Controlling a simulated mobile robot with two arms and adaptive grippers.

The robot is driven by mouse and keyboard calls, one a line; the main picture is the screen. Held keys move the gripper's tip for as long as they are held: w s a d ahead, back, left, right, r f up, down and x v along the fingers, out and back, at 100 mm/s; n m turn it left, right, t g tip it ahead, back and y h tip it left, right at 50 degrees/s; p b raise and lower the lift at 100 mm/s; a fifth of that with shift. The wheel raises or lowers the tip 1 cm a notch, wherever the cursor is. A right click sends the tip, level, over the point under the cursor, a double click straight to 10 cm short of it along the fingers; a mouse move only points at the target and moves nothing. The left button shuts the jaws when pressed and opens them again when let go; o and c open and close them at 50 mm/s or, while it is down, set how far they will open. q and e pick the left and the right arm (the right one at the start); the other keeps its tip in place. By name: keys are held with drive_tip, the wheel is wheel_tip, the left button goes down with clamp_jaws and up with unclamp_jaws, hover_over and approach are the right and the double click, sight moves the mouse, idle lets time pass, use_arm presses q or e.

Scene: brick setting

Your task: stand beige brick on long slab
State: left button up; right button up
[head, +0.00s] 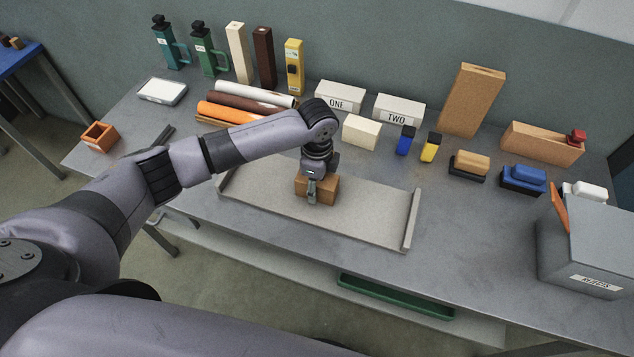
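The long slab (373,216) is a flat grey board with a raised lip at each end, lying along the table's front. A tan-brown brick (329,190) rests on or just above its middle. My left gripper (312,196) points down at this brick, with one finger in front of its near face. The other finger is hidden, so I cannot tell whether it grips. A beige brick (361,132) lies on the table behind the slab, in front of the ONE and TWO blocks, apart from my gripper. My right gripper is out of view.
White blocks marked ONE (340,97) and TWO (399,110) stand behind. Blue (405,140) and yellow (431,147) pieces stand to the right. A grey bin (590,245) is at the right edge. Rolled tubes (255,95) lie left. The slab's right half is clear.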

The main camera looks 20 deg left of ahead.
use_arm(q)
drive_tip(key=shift+o, duration=1.1)
drive_tip(key=shift+r, duration=0.25)
wheel_tip(320, 180, up, 12)
drive_tip(key=shift+f+b, duration=0.1)
drive_tip(key=shift+b, duration=0.5)
drive_tip(key=shift+s, duration=0.1)
